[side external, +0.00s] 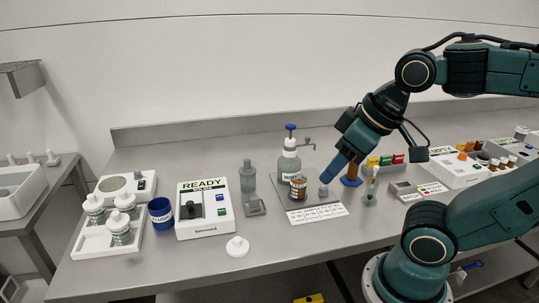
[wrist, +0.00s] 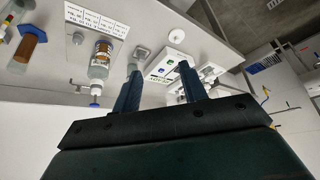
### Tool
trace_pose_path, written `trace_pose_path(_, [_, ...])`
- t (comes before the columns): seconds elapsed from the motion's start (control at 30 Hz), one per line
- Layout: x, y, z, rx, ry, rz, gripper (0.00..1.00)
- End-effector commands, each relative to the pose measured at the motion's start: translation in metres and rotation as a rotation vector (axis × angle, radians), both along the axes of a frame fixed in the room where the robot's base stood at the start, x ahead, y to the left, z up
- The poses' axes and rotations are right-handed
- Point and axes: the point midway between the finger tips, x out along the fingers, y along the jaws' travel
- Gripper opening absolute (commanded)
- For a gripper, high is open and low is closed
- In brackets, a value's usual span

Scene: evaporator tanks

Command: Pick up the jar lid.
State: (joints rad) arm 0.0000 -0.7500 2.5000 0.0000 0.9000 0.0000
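The jar lid (side external: 237,246) looks like a white round disc with a small raised knob. It lies flat on the grey bench in front of the white READY box, near the front edge. In the wrist view a white disc (wrist: 176,36), seemingly the same lid, shows beyond the fingertips. My gripper (side external: 328,177) is to the right of the lid and farther back, above the bench, pointing down and left. In the wrist view its two blue fingers (wrist: 160,68) stand apart with nothing between them. The lid is clear of the gripper.
The READY box (side external: 205,208) stands behind and left of the lid. A blue mug (side external: 161,213) and a tray of white-capped jars (side external: 98,240) are farther left. A brown-labelled jar (side external: 298,187), a pump bottle (side external: 289,160) and a small pale knob (side external: 323,190) stand near my gripper.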

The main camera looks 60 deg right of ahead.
Motion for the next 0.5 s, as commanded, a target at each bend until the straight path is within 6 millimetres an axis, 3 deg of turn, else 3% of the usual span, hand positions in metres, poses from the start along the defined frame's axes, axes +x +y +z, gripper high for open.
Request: trace_pose_path(0.5, [0.0090,0.0011,-0.0003,-0.016,0.018,0.043,0.45])
